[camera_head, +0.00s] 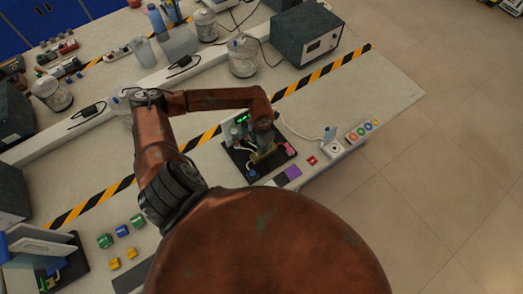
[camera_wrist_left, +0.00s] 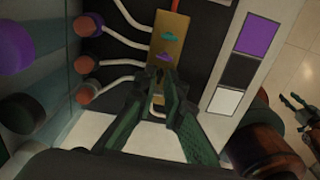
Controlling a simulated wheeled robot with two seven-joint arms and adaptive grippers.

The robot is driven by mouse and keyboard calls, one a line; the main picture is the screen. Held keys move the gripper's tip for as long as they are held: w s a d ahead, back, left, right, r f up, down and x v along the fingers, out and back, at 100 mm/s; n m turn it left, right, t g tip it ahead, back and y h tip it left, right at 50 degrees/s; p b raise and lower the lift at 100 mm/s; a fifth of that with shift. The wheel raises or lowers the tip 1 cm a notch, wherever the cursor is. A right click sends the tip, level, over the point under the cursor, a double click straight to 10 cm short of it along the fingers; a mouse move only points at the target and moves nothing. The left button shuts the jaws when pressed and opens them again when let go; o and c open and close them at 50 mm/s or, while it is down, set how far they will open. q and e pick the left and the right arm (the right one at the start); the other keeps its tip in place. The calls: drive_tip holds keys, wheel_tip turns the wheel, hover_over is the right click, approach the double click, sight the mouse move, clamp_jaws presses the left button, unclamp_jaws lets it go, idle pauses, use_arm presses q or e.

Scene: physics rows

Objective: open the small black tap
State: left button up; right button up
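A brass-coloured block (camera_wrist_left: 170,28) with a teal tap (camera_wrist_left: 167,38) and a purple tap (camera_wrist_left: 166,57) stands on a dark board, and white hoses run to it from the left. My left gripper (camera_wrist_left: 161,78) points at the block's near end, its fingertips close together just below the purple tap. Something small and dark shows between the tips. I cannot tell whether it is the black tap, or whether the fingers touch it. In the head view my left gripper (camera_head: 262,146) hangs over the board (camera_head: 240,160). My right gripper (camera_wrist_left: 294,112) shows at the wrist view's right edge, fingers apart and empty.
Red and purple round knobs or ports (camera_wrist_left: 85,25) stand close to the left of my left gripper. Purple, black and white squares (camera_wrist_left: 238,70) lie to its right. In the head view, a striped tape line (camera_head: 320,75) and a grey box (camera_head: 306,35) lie behind the board.

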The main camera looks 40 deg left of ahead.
use_arm(q)
drive_tip(key=shift+r+p, duration=1.85)
drive_tip(key=shift+r, duration=1.65)
drive_tip(key=shift+f, duration=0.1)
